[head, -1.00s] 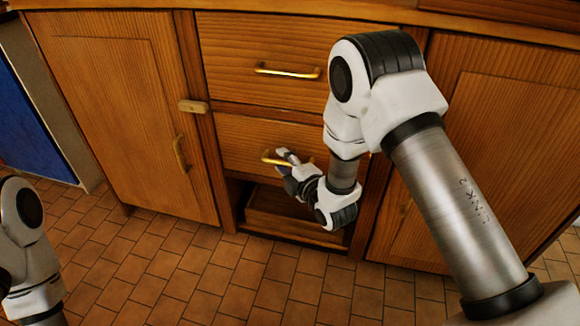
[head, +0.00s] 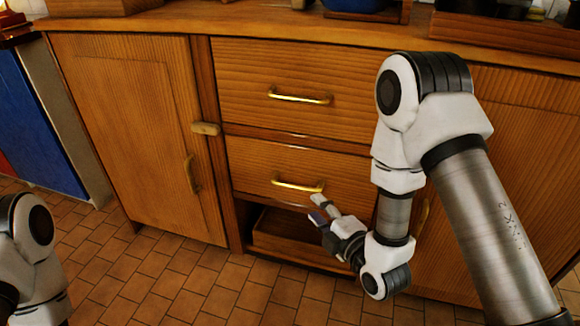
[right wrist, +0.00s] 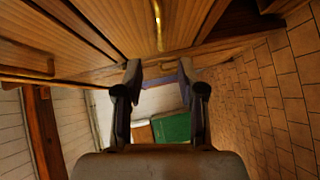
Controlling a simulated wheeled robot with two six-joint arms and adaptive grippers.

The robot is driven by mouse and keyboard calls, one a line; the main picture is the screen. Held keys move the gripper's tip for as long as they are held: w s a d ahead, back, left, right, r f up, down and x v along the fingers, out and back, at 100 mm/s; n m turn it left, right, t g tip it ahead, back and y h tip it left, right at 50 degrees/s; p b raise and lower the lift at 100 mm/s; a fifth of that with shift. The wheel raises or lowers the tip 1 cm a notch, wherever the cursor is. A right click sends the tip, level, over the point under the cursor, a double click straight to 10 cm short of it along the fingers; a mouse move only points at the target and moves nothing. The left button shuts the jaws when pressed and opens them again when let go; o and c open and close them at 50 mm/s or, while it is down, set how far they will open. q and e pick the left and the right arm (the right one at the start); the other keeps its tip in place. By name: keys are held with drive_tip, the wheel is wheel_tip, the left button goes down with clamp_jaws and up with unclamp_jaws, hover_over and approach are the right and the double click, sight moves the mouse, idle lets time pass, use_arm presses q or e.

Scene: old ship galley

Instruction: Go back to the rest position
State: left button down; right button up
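My right gripper (head: 319,208) is in front of the lower part of the wooden cabinet, just below and right of the brass handle (head: 298,185) of the lower drawer (head: 262,165). In the right wrist view the two fingers of this gripper (right wrist: 160,75) stand apart with nothing between them. A brass handle (right wrist: 157,25) shows beyond them there, apart from the fingers. My left arm shows only as a white joint at the lower left of the head view; its gripper is out of view.
An upper drawer (head: 285,75) sits flush above, under the counter (head: 200,22). An open compartment (head: 275,228) is below the lower drawer. Cabinet doors flank the drawers; the left door (head: 125,125) is shut. The tiled floor (head: 200,285) in front is clear.

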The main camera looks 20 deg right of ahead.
drive_tip(key=s+f+m+g+h, duration=0.1)
drive_tip(key=s+f+m+g, duration=0.15)
drive_tip(key=s+f, duration=0.45)
drive_tip(key=s+f+m+g, duration=0.1)
drive_tip(key=s+f+g, duration=0.25)
drive_tip(key=f, duration=0.65)
drive_tip(key=s+d+f+m+g+h, duration=0.1)
drive_tip(key=s+d+f+m+g, duration=0.1)
drive_tip(key=s+f+m+g, duration=0.4)
drive_tip(key=s+d+f+m+g+h, duration=0.1)
drive_tip(key=s+f+m+g, duration=0.25)
drive_tip(key=s+m, duration=0.6)
wheel_tip(320, 180, up, 39)
drive_tip(key=s+p, duration=0.1)
drive_tip(key=p, duration=3.7)
drive_tip(key=shift+s+p, duration=0.3)
drive_tip(key=shift+s, duration=0.1)
drive_tip(key=shift+d+g, duration=0.1)
drive_tip(key=shift+g, duration=0.15)
